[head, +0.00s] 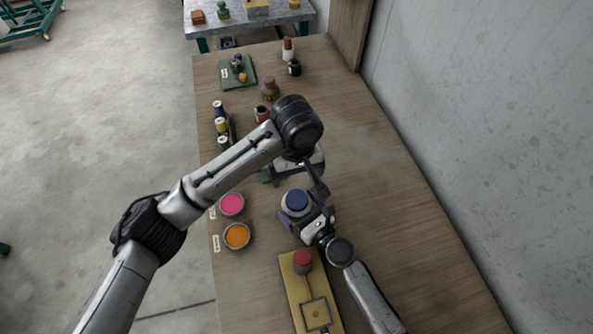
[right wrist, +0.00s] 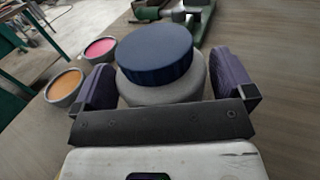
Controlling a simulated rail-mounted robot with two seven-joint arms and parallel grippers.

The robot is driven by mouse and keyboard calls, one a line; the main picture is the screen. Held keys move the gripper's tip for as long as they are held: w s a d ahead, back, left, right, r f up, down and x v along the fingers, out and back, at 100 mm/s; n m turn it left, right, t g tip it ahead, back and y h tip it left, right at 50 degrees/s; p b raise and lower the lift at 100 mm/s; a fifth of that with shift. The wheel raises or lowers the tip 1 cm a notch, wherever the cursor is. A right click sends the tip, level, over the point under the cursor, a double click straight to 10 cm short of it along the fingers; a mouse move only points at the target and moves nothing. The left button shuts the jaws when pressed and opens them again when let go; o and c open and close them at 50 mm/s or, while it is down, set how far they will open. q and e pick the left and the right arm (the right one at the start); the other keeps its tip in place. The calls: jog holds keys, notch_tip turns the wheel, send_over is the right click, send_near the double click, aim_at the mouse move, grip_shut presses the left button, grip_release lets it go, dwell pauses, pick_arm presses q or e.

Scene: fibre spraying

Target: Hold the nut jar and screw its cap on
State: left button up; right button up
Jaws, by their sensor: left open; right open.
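The nut jar (head: 288,210) stands on the wooden table as a pale round body with a dark blue cap (head: 297,199) on its top. The jar (right wrist: 165,92) and cap (right wrist: 157,54) fill the middle of the right wrist view. I cannot tell whether the cap is threaded tight. My right gripper (right wrist: 163,85) is open, with one purple finger on each side of the jar. It also shows around the jar in the head view (head: 303,214). My left gripper (head: 296,183) is open just beyond the jar; its fingertips are partly hidden.
Bowls of pink (head: 231,204) and orange (head: 237,235) material stand left of the jar. A yellow board (head: 296,281) with a red-topped item (head: 303,258) lies in front. Spools (head: 221,125) and a green tray (head: 232,82) are farther back. The table's right side is clear beside the wall.

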jog(key=b+v, duration=0.1)
jog(key=v, duration=1.2)
jog(key=shift+s, duration=0.15)
jog(key=shift+r, duration=0.1)
